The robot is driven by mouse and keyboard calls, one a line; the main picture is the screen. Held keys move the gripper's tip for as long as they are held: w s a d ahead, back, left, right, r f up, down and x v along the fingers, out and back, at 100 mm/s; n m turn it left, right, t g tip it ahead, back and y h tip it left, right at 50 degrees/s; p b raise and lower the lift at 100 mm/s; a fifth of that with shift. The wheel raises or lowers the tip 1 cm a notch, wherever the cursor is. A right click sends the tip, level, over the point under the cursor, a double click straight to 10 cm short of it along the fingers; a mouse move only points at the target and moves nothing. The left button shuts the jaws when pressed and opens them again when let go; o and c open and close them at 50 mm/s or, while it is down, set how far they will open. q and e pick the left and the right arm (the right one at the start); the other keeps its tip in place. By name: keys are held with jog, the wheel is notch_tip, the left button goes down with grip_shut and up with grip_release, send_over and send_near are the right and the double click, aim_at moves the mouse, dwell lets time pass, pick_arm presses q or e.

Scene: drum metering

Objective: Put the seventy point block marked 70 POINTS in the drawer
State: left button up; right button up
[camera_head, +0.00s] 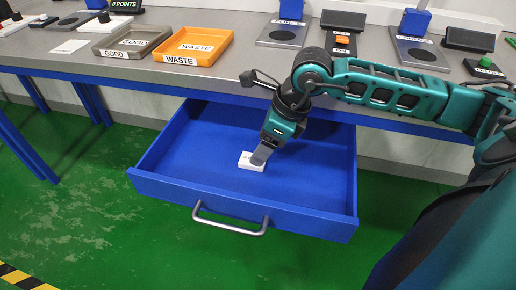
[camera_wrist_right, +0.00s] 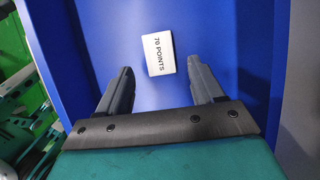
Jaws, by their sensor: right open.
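The white block marked 70 POINTS (camera_head: 249,164) lies flat on the floor of the open blue drawer (camera_head: 195,150). In the right wrist view the block (camera_wrist_right: 158,53) lies just beyond my fingertips, between their lines, with its lettering visible. My right gripper (camera_head: 262,156) points down into the drawer, and in the head view it overlaps part of the block. In the right wrist view my right gripper (camera_wrist_right: 160,75) is open with nothing between its fingers. My left gripper is not in view.
The drawer hangs under a grey workbench (camera_head: 235,75). On the bench stand an orange WASTE tray (camera_head: 200,62), a grey GOOD tray (camera_head: 112,48) and several stations. The drawer's front handle (camera_head: 230,224) faces the green floor. The rest of the drawer is empty.

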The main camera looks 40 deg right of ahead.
jog(key=p+v, duration=0.1)
jog(key=v, duration=0.7)
jog(key=shift+r, duration=0.1)
